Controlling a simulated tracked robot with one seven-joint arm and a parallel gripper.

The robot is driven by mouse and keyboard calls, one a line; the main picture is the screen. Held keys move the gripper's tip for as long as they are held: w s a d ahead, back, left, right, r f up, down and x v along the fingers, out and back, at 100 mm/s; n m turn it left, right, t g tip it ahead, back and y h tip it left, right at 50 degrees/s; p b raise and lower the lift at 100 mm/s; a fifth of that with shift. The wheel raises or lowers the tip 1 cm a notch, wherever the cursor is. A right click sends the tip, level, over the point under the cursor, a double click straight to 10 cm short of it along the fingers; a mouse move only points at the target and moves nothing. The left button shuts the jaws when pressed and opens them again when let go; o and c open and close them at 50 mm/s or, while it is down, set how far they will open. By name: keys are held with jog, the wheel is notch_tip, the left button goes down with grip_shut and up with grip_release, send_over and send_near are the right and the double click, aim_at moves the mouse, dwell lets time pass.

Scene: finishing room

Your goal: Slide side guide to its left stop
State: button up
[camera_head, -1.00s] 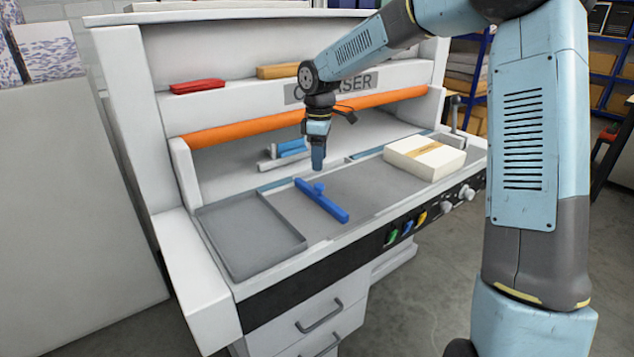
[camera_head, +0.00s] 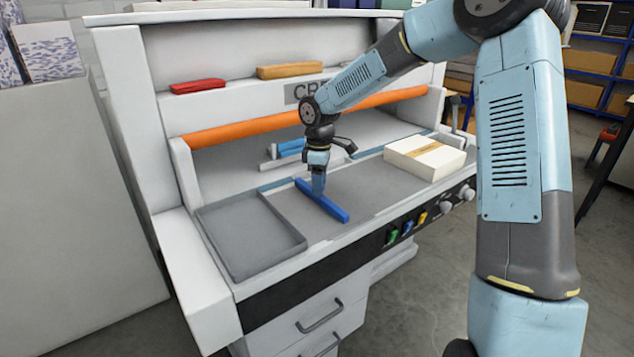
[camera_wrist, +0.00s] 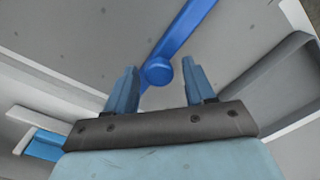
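The side guide is a blue bar (camera_head: 328,205) with a round knob (camera_wrist: 158,71), lying across the grey bed of the creaser, just right of the grey tray. My gripper (camera_head: 318,192) points down at the guide's knob in the head view and hides it there. In the wrist view my gripper (camera_wrist: 160,90) has its two fingers apart, one on each side of the knob, with visible gaps. I cannot tell how far down the fingers reach beside the knob.
A shallow grey tray (camera_head: 290,229) lies left of the guide, with a narrow strip of bed between. A banded white paper stack (camera_head: 425,167) stands at the right. An orange roller (camera_head: 225,130) crosses behind. Blue and grey blocks (camera_head: 290,147) lie at the back.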

grip_shut()
dwell(0.3)
